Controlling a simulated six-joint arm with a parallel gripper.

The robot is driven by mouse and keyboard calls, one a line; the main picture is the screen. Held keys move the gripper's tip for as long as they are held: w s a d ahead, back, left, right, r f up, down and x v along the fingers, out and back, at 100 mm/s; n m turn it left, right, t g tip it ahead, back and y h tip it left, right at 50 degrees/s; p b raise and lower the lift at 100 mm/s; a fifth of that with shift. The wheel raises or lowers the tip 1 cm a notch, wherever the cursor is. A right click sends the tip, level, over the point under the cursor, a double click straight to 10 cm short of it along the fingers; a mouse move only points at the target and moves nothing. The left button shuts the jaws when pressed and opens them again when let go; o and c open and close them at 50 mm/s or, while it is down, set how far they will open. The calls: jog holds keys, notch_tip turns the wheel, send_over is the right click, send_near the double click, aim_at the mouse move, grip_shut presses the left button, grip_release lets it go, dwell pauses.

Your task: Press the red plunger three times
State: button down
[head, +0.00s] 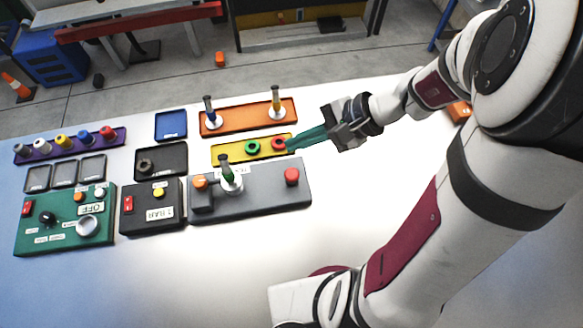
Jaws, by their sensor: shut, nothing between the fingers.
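A red round plunger (291,176) stands up at the right end of a long grey box (262,202) on the white table. My gripper (290,147) has teal fingers, shut and empty. It comes in from the right, and its fingertips show above the plunger in the picture, over the right end of a yellow strip (232,153). The tips overlap the edge of a red ring (278,143) on that strip; I cannot tell whether they touch it. A clear gap shows between the fingertips and the plunger.
A green-handled lever (227,172) and an orange knob (200,182) stand on the grey box's left part. An orange rack (240,115) with two upright handles lies behind the yellow strip. Control boxes and trays fill the left. The table right of the grey box is bare.

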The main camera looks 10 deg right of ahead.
aim_at(294, 172)
jog(key=shift+f, duration=4.45)
jog(key=shift+f, duration=0.1)
jog(key=shift+f, duration=0.3)
jog(key=shift+f, duration=1.35)
jog(key=shift+r, duration=1.8)
jog(key=shift+r, duration=2.5)
